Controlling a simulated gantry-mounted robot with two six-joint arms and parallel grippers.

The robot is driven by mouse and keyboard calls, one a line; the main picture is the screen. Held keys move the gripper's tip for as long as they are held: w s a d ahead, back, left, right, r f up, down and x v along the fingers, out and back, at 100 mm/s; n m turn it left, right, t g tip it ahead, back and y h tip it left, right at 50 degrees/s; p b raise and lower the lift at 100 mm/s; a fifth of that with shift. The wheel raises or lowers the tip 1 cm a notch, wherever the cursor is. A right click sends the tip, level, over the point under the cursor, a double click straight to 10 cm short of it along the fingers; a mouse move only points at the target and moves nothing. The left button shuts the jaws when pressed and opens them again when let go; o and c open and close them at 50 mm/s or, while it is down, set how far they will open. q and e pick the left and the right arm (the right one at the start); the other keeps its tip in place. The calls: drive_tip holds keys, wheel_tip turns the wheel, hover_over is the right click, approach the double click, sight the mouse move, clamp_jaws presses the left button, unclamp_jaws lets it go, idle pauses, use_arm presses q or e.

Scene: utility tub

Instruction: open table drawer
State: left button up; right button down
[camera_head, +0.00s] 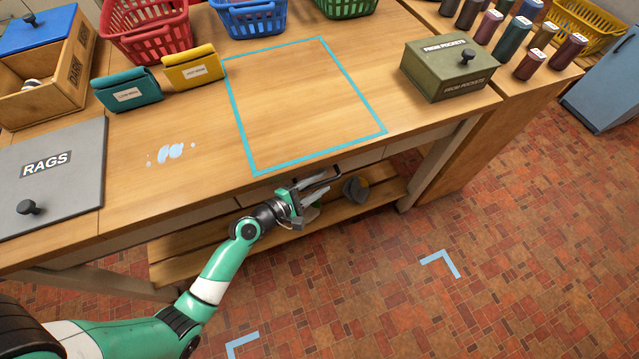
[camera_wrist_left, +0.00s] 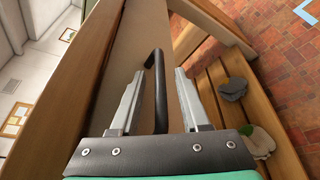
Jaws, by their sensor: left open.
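The table (camera_head: 190,185) has a pale drawer front (camera_head: 366,158) under its top, partly hidden by my left gripper in the head view. In the left wrist view, the drawer front (camera_wrist_left: 138,35) carries a black bar handle (camera_wrist_left: 155,85). My left gripper (camera_head: 326,183) is open in front of the drawer. In the left wrist view, the handle shows between the two fingers of my left gripper (camera_wrist_left: 160,80). I cannot tell whether either finger touches it. The drawer looks shut. My right gripper is not in view.
A lower wooden shelf (camera_head: 175,268) below the drawer holds a dark grey item (camera_head: 356,188). A cyan outline (camera_head: 305,100) marks a clear tabletop area. A grey RAGS lid (camera_head: 70,200) lies at left, a green box (camera_head: 450,65) at right. The tiled floor in front is open.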

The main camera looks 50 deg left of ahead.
use_arm(q)
drive_tip(key=shift+w, duration=0.1)
clamp_jaws()
idle(1.4)
